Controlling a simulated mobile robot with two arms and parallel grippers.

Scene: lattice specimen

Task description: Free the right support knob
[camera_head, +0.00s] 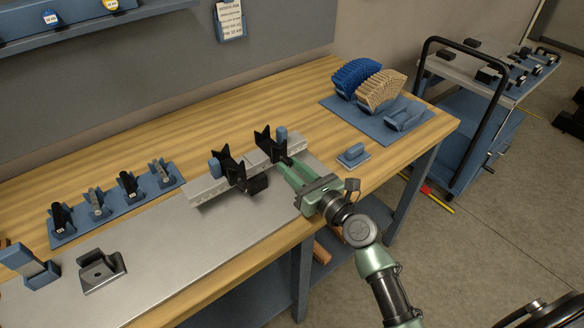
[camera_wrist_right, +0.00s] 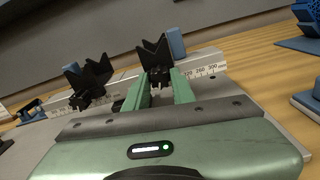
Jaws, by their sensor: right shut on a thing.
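The right support (camera_head: 264,140) is a black V-shaped block on a pale ruled rail (camera_head: 205,189), with a blue block beside it. It also shows in the wrist view (camera_wrist_right: 154,52). My right gripper (camera_head: 286,165), with green fingers, reaches in from the right at the support's front. In the wrist view its fingers (camera_wrist_right: 159,82) stand on either side of the small dark support knob (camera_wrist_right: 157,79), shut on it. The knob is mostly hidden in the head view. The left support (camera_head: 230,165) is a similar black V block with its own dark knob (camera_head: 258,184). My left gripper is out of view.
A small blue block on a plate (camera_head: 353,154) lies right of the rail. A blue tray (camera_head: 335,105) with blue and tan fanned pieces stands behind it. A rack of clips (camera_head: 110,209) and a grey block (camera_head: 101,269) are at left. The metal plate (camera_head: 190,250) in front is mostly clear.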

